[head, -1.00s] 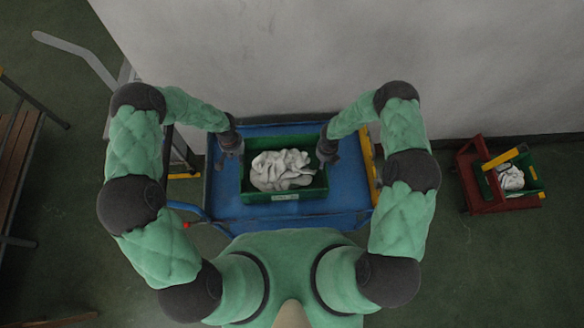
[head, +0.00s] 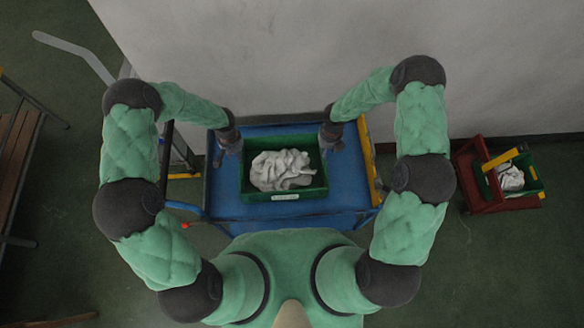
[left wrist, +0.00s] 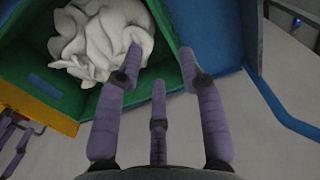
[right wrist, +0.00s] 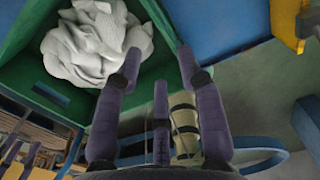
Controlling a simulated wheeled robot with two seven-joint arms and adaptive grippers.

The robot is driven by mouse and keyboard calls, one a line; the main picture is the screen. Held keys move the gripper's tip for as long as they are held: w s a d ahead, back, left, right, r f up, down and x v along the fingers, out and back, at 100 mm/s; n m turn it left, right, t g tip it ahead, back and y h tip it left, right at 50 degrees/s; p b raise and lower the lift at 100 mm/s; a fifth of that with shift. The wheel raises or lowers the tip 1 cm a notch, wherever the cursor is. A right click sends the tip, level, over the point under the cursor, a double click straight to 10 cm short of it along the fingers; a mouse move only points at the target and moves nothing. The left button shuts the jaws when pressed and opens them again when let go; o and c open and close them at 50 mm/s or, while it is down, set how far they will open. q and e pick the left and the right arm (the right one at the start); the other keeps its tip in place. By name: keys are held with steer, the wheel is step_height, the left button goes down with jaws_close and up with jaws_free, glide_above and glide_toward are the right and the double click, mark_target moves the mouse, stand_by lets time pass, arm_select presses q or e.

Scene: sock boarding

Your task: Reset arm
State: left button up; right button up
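A green bin (head: 246,194) holding crumpled white socks (head: 281,170) sits on a blue cart top (head: 222,204). My left gripper (head: 229,152) is above the bin's left edge. My right gripper (head: 332,143) is near its back right corner. In the left wrist view the fingers (left wrist: 161,58) are spread and empty, with the socks (left wrist: 98,40) beyond them. In the right wrist view the fingers (right wrist: 158,60) are also spread and empty, beside the bin wall (right wrist: 160,28) and the socks (right wrist: 97,42). Neither gripper touches the socks.
A red cart (head: 466,177) with a small green bin (head: 531,178) of white cloth and a yellow handle (head: 505,157) stands at the right. A pale wall (head: 270,60) rises close behind the blue cart. A wooden bench (head: 14,160) is at the far left. Green floor lies between.

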steer(key=shift+r, duration=0.6)
